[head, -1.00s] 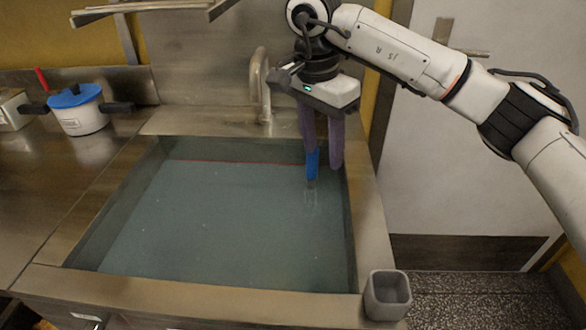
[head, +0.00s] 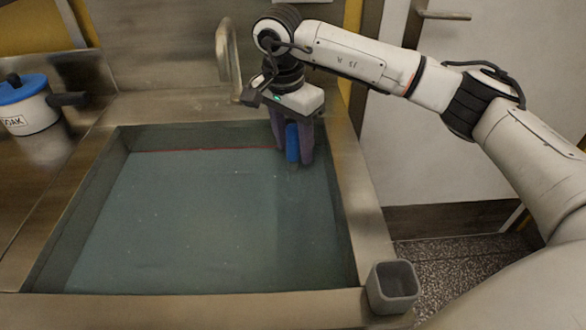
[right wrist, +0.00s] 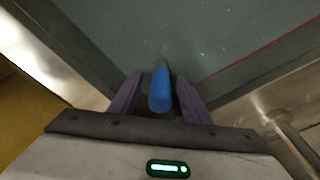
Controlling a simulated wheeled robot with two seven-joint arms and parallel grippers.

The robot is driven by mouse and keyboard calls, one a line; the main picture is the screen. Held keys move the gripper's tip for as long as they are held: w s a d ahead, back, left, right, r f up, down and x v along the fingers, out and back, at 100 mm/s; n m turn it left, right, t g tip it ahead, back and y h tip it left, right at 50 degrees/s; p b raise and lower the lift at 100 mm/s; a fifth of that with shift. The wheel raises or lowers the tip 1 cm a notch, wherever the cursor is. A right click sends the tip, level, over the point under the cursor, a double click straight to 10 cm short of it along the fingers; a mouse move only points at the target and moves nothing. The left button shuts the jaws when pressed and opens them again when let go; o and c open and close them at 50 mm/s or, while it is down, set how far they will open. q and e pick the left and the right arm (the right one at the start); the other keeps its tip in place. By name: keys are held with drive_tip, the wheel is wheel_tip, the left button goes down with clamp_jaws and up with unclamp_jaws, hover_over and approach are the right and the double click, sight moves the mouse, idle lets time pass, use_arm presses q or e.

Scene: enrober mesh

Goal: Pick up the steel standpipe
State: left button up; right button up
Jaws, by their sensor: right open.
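The standpipe shows as an upright blue cylinder (head: 292,145) at the back right corner of the water-filled sink (head: 200,292). A greyish lower part goes down into the water, and its foot is hard to make out. In the right wrist view the blue top (right wrist: 160,92) lies between the two purple fingers. My right gripper (head: 294,156) points down with one finger on each side of the blue part; it is open, and small gaps show beside the blue top in the right wrist view (right wrist: 160,82). My left gripper is not in view.
A bent steel faucet (head: 229,60) stands behind the sink, just left of my right gripper. A grey square cup (head: 392,287) sits at the sink's front right corner. A blue-lidded white pot (head: 27,108) stands on the left counter. The water surface is otherwise clear.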

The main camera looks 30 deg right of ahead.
drive_tip(key=shift+d+f, duration=0.2)
drive_tip(key=shift+f, duration=0.95)
drive_tip(key=shift+w, duration=0.1)
clamp_jaws()
